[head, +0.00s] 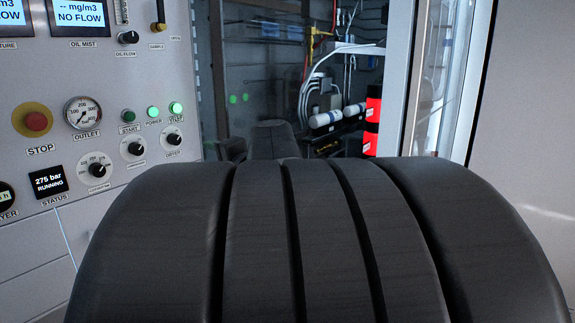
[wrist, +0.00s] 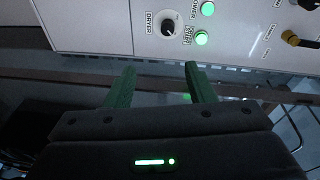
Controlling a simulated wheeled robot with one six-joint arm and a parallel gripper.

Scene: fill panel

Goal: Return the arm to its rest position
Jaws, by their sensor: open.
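My gripper (wrist: 157,85) shows in the wrist view with its two green fingers apart and nothing between them. The panel lies beyond the fingertips there, with the dryer knob (wrist: 168,27) and a lit green button (wrist: 201,39) above them, apart from the fingers. In the head view my dark arm fills the lower middle and hides much of the scene, and the gripper's fingers cannot be made out.
The control panel (head: 60,70) stands at the left, with a red stop button (head: 36,121), an outlet gauge (head: 82,113) and a status display reading 275 bar running (head: 49,182). A pale wall (head: 530,120) is at the right.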

